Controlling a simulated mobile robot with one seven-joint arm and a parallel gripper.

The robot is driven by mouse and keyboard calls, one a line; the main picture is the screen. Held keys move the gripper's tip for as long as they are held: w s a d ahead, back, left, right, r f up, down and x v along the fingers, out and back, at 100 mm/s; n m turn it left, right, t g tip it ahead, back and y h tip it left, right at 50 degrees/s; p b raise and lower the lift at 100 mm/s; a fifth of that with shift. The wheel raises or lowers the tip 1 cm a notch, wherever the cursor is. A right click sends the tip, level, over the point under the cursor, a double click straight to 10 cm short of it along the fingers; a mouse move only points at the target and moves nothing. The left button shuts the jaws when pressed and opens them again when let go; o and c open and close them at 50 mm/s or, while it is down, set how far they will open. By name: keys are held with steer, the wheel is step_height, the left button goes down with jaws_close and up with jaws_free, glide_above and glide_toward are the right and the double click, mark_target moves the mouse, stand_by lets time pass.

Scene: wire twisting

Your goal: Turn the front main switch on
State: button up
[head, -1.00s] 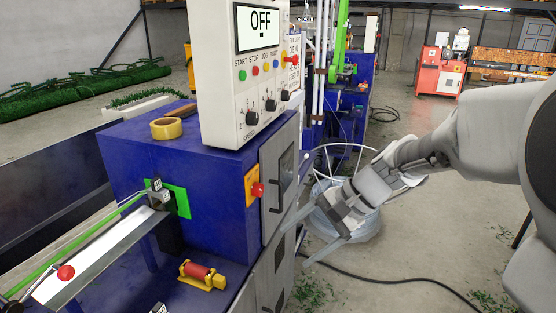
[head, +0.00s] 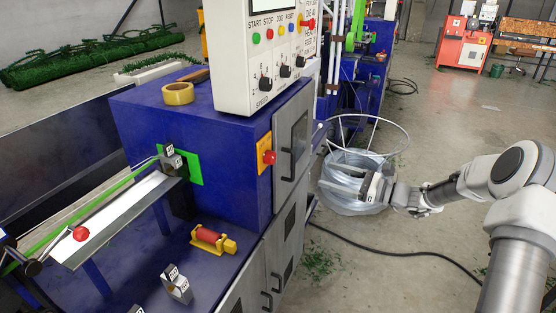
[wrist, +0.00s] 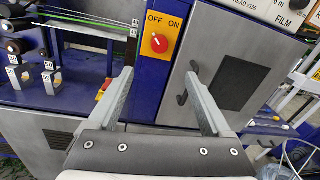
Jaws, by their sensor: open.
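The main switch is a red rotary knob (head: 268,157) on a yellow plate (head: 263,147) at the front corner of the blue machine cabinet. In the wrist view the knob (wrist: 159,43) sits below the words OFF and ON. Its small white mark seems to lean towards OFF. My gripper (head: 333,178) is right of the switch in the head view, apart from it, with its fingers pointing left towards the cabinet. In the wrist view my gripper (wrist: 160,78) is open and empty, with the knob beyond and between its fingertips. Nothing hides the knob.
A grey cabinet door (head: 292,132) with a black handle is right beside the switch. A control panel (head: 262,70) overhangs above. A wire basket with a pale coil (head: 352,200) stands behind my gripper. A black cable crosses the floor. Tape and a red roller lie on the machine.

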mark_target(274, 158)
steer(key=x, duration=1.7)
steer(key=shift+a, duration=0.15)
jaws_close()
steer(key=shift+p, duration=0.3)
